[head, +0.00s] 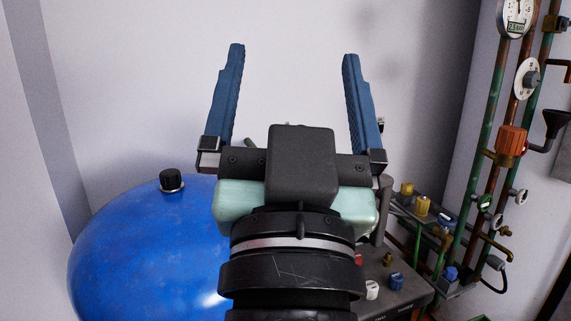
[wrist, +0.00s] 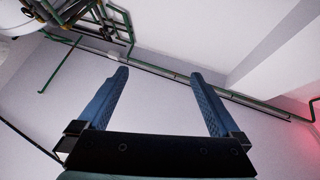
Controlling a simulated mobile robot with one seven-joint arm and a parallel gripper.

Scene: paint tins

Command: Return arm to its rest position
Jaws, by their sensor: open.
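My gripper (head: 295,85) is raised in the middle of the head view, with its two blue fingers pointing up and spread wide apart. Nothing is between the fingers. No paint tins can be made out in either view.
A large blue tank (head: 140,255) with a black knob (head: 171,180) stands at the left. At the right are green and copper pipes (head: 490,110), a pressure gauge (head: 517,14) and several valves. A dark panel (head: 405,290) with knobs lies at the lower right.

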